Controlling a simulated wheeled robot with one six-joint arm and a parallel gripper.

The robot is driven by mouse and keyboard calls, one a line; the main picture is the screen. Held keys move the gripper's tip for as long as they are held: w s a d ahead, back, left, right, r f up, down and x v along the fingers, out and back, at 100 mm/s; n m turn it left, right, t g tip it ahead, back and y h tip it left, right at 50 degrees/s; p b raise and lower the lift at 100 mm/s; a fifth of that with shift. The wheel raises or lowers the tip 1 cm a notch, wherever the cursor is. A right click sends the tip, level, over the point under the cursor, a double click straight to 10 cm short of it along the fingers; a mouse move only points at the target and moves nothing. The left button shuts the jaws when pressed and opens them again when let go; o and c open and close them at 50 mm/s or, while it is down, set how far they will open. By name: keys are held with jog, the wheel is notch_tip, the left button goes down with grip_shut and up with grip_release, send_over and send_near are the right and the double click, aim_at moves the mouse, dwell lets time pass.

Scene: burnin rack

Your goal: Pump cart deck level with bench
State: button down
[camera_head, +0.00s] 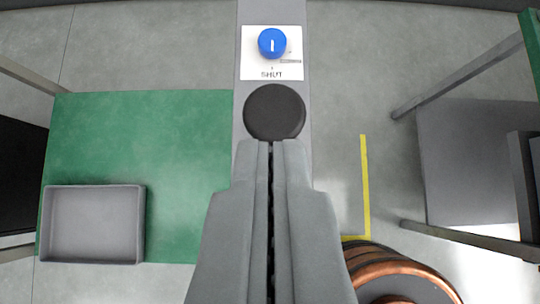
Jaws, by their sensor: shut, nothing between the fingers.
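My gripper (270,146) points up the picture with its two grey fingers together and nothing between them. A round black knob or pad (274,112) sits right at the fingertips, on a grey upright strip (240,110). I cannot tell whether the fingers touch it. Beyond it, a blue knob (272,43) with a white mark sits on a white plate (254,65) lettered "SHUT". A green flat surface (150,140) lies to the left. I cannot tell whether it is the bench or the cart deck, or compare their heights.
A grey open tray (93,188) rests on the green surface's near left part. A grey panel (465,150) with metal bars stands at the right. Yellow tape (365,185) marks the floor. A copper-coloured coil (385,262) is at bottom right. Bare floor shows at the top left.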

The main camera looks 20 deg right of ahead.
send_over(270, 99)
jog(key=s+a, duration=0.1)
jog(key=s, duration=0.2)
notch_tip(270, 99, down, 5)
jog(key=shift+f, duration=0.2)
notch_tip(270, 99, down, 2)
jog(key=shift+w+f, duration=0.1)
jog(key=shift+f, duration=0.95)
